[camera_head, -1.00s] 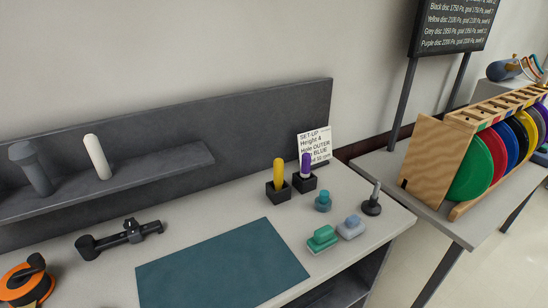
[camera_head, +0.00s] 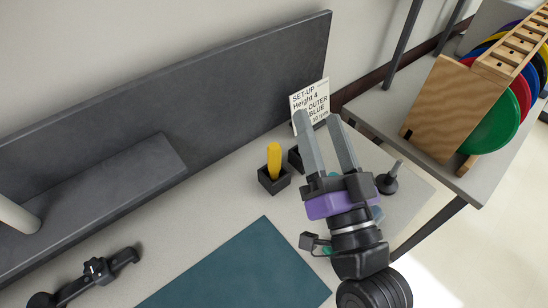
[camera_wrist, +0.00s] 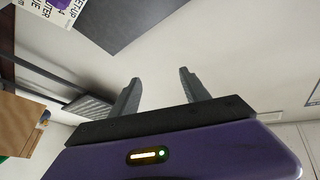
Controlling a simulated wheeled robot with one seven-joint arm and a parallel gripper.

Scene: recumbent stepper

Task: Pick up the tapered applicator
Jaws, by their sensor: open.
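Which thing is the tapered applicator is not certain from these pictures. A yellow rounded rod (camera_head: 274,158) stands upright in a black square holder (camera_head: 274,182) on the bench. A second black holder (camera_head: 295,160) is mostly behind my gripper in the head view, and its purple rod is hidden there. A purple piece (camera_wrist: 62,4) shows at the top left of the wrist view, in front of the card. A grey post (camera_head: 397,169) stands on a round black base to the right. My gripper (camera_head: 318,117) is open and empty above the bench; its two fingers (camera_wrist: 158,80) stand apart.
A printed set-up card (camera_head: 310,103) stands by the dark back panel (camera_head: 240,90). A teal mat (camera_head: 240,270) lies in front. A black clamp-like tool (camera_head: 95,272) is at lower left. A wooden rack (camera_head: 440,110) with coloured discs stands right.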

